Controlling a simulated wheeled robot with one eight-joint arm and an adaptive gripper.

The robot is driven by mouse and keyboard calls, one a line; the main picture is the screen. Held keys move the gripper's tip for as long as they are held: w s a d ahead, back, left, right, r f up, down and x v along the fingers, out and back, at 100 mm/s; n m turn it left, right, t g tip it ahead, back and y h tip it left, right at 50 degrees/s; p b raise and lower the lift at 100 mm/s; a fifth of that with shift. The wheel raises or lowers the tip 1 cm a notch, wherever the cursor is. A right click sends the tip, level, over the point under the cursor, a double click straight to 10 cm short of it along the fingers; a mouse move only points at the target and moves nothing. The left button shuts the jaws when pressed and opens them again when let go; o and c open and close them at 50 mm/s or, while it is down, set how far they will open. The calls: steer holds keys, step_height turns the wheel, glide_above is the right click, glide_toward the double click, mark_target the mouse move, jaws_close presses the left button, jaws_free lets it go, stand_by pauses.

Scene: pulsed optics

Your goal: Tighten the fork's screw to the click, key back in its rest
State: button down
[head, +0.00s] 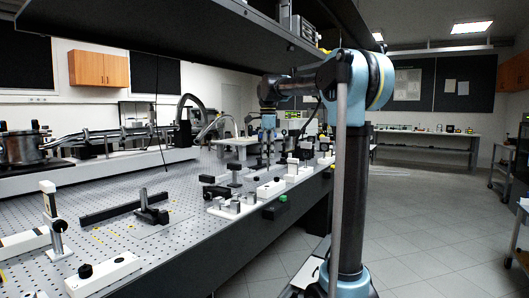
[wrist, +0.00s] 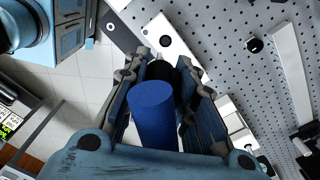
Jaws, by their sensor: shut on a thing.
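My gripper (wrist: 161,64) is shut on a blue cylinder (wrist: 153,112) that looks like the handle of the key. The cylinder lies between the two fingers, with a dark part (wrist: 160,70) past its far end. The tip of the key is hidden. In the head view my gripper (head: 268,148) points down over the right part of the optical bench, near its front edge; the key is too small to make out there. I cannot tell the fork, its screw or the key's rest apart from the other small mounts.
The perforated bench (head: 110,205) carries a long black bar (head: 110,208), a post mount (head: 150,208) and white blocks, one with a black knob (wrist: 166,40). Several small mounts crowd around my gripper. A dark shelf (head: 200,25) overhangs the bench. Floor (head: 410,220) is free at right.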

steer(key=shift+w, duration=0.55)
steer(key=shift+a, duration=0.15)
steer(key=shift+a+f, duration=0.1)
steer(key=shift+f, duration=2.7)
steer(key=shift+s, duration=0.1)
steer(key=shift+f, duration=1)
steer(key=shift+f, duration=0.65)
steer(key=c, duration=1.2)
jaws_free()
